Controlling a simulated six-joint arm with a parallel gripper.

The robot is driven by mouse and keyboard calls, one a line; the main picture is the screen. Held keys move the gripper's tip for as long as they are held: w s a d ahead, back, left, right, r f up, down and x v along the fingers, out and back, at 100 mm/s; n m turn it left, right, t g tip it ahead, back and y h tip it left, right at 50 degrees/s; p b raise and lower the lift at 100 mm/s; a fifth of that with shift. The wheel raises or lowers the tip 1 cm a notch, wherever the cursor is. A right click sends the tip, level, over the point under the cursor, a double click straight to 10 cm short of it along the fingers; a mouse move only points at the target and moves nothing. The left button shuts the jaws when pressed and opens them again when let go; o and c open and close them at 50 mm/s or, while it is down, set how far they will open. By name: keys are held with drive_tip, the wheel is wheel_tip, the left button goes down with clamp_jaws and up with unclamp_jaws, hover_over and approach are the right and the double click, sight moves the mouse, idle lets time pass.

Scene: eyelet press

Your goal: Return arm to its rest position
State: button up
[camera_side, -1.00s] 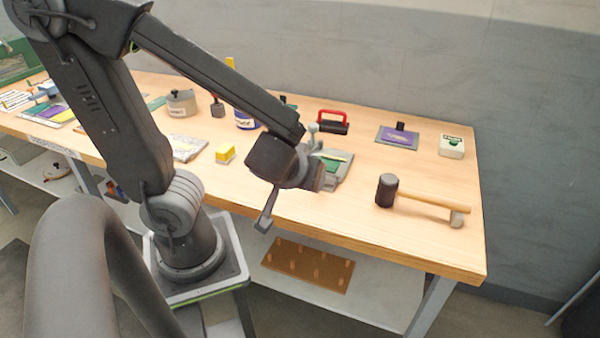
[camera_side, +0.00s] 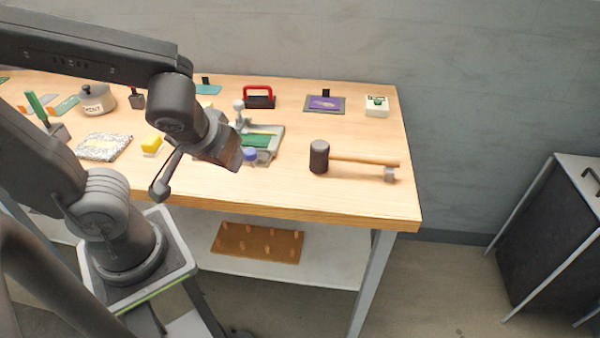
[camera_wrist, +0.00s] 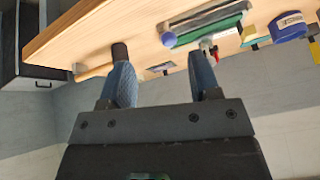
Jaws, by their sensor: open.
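My gripper (camera_side: 226,152) hangs above the front part of the wooden bench, left of the mallet. In the wrist view its two blue fingers (camera_wrist: 160,76) stand apart with nothing between them. The eyelet press (camera_side: 262,142), a grey tool with a green part, stands on the bench just beyond my gripper, which partly covers it. It also shows in the wrist view (camera_wrist: 208,30). A small blue piece shows beside my gripper; I cannot tell what it belongs to.
A mallet (camera_side: 352,160) lies on the bench (camera_side: 340,208), right of the press. A red-handled tool (camera_side: 259,97), a purple pad (camera_side: 325,104) and a white box (camera_side: 377,106) stand behind. A pegged board (camera_side: 257,243) lies on the lower shelf. A dark cabinet (camera_side: 553,235) stands at right.

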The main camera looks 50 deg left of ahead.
wheel_tip(320, 180, up, 6)
drive_tip(key=d+m+t+h, duration=0.1)
drive_tip(key=d+m+h, duration=0.1)
drive_tip(key=m+h, duration=0.2)
drive_tip(key=shift+d+f+m, duration=0.15)
drive_tip(key=shift+d+m, duration=0.1)
drive_tip(key=shift+m, duration=0.75)
